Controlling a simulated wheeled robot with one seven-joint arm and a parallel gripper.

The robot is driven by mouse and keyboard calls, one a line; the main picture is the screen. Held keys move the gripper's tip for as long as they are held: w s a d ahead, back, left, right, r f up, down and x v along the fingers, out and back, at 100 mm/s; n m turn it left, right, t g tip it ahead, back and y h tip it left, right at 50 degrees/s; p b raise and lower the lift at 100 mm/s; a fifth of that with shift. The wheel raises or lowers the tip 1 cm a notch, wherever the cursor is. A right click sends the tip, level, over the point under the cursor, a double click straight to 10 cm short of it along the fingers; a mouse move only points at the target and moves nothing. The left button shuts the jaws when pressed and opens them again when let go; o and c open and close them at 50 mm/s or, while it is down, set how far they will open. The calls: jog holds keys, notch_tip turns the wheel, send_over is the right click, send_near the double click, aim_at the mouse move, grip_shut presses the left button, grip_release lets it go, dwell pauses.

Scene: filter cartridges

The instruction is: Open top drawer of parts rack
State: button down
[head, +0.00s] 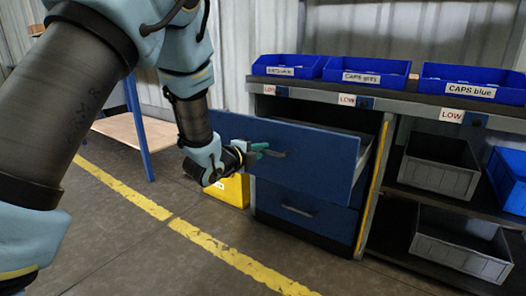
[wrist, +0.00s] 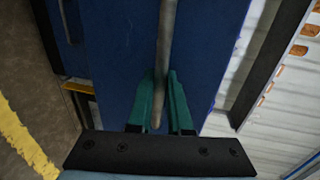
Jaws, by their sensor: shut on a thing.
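The parts rack (head: 385,150) has a blue top drawer (head: 318,156) that stands pulled out from the rack, its side wall and part of its open top showing. My gripper (head: 262,150) is at the front of this drawer, with its green fingers shut on the drawer handle (head: 278,154). In the wrist view my gripper (wrist: 160,103) has one finger on each side of the grey bar handle (wrist: 167,45), against the blue drawer front (wrist: 120,40). The inside of the drawer is mostly hidden.
A lower blue drawer (head: 300,213) is shut below. Blue bins (head: 366,76) line the rack's top, and grey bins (head: 440,165) stand on the right shelves. A yellow bin (head: 235,189) is behind my gripper. Floor (head: 150,245) in front is clear, with yellow lines.

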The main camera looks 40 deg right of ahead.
jog(key=shift+a, duration=0.1)
jog(key=c, duration=0.8)
grip_release()
jog(key=shift+c, duration=0.2)
jog(key=p+v, duration=0.1)
jog(key=v, duration=0.9)
jog(key=shift+a, duration=0.4)
jog(key=shift+s, duration=0.1)
